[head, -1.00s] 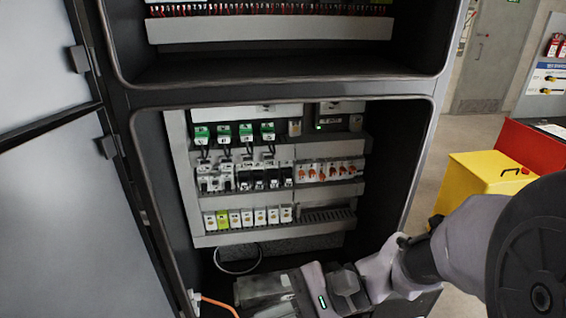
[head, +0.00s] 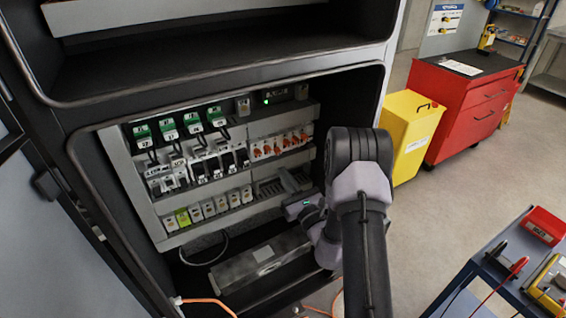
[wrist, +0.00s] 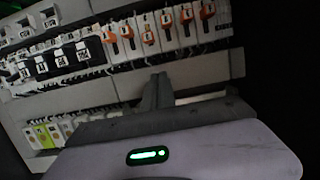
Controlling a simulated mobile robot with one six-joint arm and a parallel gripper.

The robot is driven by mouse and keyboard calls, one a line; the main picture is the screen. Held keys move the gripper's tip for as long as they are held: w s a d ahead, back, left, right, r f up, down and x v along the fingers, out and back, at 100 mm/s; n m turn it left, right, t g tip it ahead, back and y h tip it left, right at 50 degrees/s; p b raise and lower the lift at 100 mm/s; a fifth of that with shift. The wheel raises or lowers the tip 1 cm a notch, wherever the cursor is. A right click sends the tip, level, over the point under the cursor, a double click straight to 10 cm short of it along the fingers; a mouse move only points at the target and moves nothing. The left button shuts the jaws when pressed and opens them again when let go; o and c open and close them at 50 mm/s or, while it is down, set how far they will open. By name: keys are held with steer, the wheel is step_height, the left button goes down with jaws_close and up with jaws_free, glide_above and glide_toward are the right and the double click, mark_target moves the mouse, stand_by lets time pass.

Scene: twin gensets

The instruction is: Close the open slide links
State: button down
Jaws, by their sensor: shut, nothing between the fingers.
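A row of orange slide links (head: 280,145) sits on the right of the middle rail in the open cabinet. In the wrist view the links (wrist: 166,18) are closer. My gripper body hides part of the lower rail.
Green-topped modules (head: 180,124) and black breakers (head: 228,162) stand left of the links. White and yellow terminals (head: 208,209) line the lower rail. A grey box (head: 262,258) lies on the cabinet floor. Cabinet walls surround the opening. A yellow box (head: 408,130) stands outside, right.

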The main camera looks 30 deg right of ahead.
mark_target(278, 151)
steer(key=r, duration=0.4)
steer(key=shift+w, duration=0.25)
